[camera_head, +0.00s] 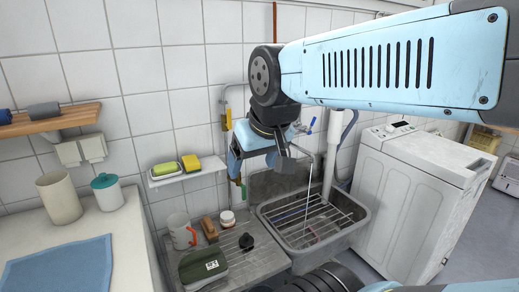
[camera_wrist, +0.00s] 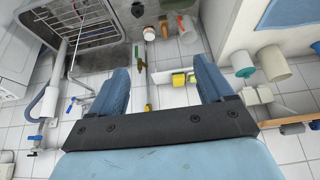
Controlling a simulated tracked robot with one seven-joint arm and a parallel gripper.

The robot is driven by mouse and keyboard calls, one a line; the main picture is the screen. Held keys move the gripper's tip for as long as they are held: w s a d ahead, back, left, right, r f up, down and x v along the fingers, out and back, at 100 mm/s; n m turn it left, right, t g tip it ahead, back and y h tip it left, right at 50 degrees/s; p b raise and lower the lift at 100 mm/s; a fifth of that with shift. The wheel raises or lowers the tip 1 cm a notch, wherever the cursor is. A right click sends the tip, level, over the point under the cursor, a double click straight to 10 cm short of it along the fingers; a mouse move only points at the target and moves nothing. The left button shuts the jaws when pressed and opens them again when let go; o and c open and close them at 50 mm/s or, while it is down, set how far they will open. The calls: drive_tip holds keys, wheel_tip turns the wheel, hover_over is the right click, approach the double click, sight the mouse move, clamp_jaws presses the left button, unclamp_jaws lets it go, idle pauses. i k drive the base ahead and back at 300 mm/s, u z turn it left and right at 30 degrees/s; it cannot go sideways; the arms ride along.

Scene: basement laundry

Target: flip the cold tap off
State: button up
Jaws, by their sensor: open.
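A small blue tap handle (camera_head: 312,124) shows on the wall pipework above the sink, just right of my forearm. In the wrist view two blue handles show at the left, one nearer the spout (camera_wrist: 70,104) and one farther left (camera_wrist: 34,140); I cannot tell for sure which is the cold tap. A thin pale stream (camera_head: 308,192) runs down from the spout into the grey sink (camera_head: 350,235). My gripper (camera_head: 258,166) is open and empty in front of the wall, left of the handles. Its two fingers (camera_wrist: 161,72) are wide apart and touch nothing visible.
A wall pipe with a yellow fitting (camera_head: 226,118) and green lever (camera_head: 243,190) is near my gripper. A soap shelf (camera_head: 188,174) hangs left. A washing machine (camera_head: 410,190) stands right.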

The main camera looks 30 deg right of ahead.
sight(308, 131)
drive_tip(key=k, duration=1.35)
drive_tip(key=z, duration=0.2)
drive_tip(key=i, duration=0.35)
drive_tip(key=z, duration=0.75)
drive_tip(key=i, duration=1.55)
drive_tip(key=u, duration=0.6)
